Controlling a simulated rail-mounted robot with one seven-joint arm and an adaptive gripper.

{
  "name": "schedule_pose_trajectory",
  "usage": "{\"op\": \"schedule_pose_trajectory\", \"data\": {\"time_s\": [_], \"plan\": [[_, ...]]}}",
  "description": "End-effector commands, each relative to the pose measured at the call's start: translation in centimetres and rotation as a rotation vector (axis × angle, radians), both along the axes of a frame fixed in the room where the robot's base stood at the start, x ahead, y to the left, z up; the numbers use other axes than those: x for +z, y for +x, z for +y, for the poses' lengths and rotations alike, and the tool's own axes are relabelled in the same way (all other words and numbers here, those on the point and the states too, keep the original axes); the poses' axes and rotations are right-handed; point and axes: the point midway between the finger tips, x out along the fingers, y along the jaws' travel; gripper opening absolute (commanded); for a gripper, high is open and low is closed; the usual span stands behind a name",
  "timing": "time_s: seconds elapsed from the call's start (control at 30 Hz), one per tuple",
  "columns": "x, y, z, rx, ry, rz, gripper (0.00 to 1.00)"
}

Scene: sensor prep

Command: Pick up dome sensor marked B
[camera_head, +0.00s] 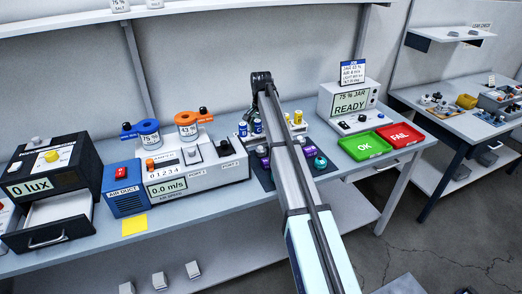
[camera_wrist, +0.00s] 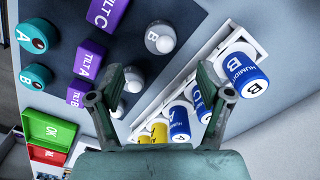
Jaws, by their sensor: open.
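In the wrist view, a pale grey dome sensor marked B (camera_wrist: 160,37) stands on the dark mat (camera_wrist: 137,18). My gripper (camera_wrist: 164,82) is open, with nothing between its fingers. The sensor marked B shows beyond the gap between the fingertips, apart from them. Another pale grey piece (camera_wrist: 133,80) is partly hidden by the left finger, and its mark cannot be read.
A white rack with blue humidity cylinders (camera_wrist: 245,72) and yellow cylinders (camera_wrist: 160,131) lies close to the right finger. Green OK (camera_head: 361,146) and red FAIL (camera_head: 400,135) trays sit at the right.

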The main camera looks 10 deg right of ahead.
Motion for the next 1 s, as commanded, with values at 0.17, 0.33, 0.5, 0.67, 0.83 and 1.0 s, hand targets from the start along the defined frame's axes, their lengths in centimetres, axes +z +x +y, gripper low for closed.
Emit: {"op": "schedule_pose_trajectory", "data": {"time_s": [0.17,0.33,0.5,0.67,0.83,1.0], "plan": [[-2.7,0.0,0.0,0.0,-0.001,0.001,0.78],[-3.9,0.0,0.0,0.0,-0.001,-0.001,0.78],[-4.5,0.0,0.0,0.0,-0.001,-0.001,0.78],[-6.0,0.0,0.1,0.0,-0.001,0.001,0.78],[-8.3,0.0,0.1,0.0,-0.001,0.001,0.78],[-9.3,0.0,0.1,0.0,-0.001,-0.001,0.78]]}}
